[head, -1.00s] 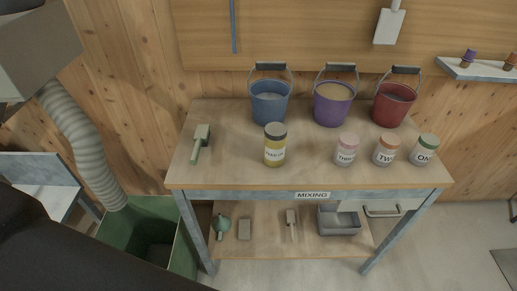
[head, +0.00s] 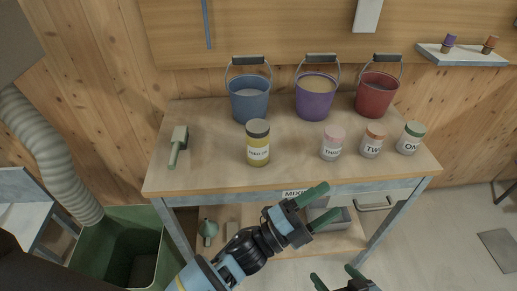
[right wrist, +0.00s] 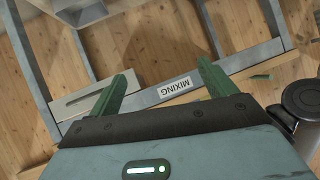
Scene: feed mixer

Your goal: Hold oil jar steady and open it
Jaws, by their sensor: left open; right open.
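The oil jar (head: 258,143) is a yellow jar with a dark grey lid and a white label. It stands upright on the table (head: 205,176), left of the middle, in front of the blue bucket. My left gripper (head: 318,206) is open and empty, in front of the table's front edge, to the right of and nearer than the jar. My right gripper (head: 337,278) is open at the bottom of the head view, apart from the jar. In the right wrist view its two green fingers (right wrist: 163,88) are spread, with the MIXING label behind them. The jar does not show there.
Blue (head: 250,98), purple (head: 316,97) and red (head: 377,94) buckets stand along the back. Pink-lidded (head: 332,143), orange-lidded (head: 372,142) and green-lidded (head: 409,139) jars stand to the right. A green-grey scoop (head: 178,147) lies at left. A green bin (head: 113,228) stands on the floor.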

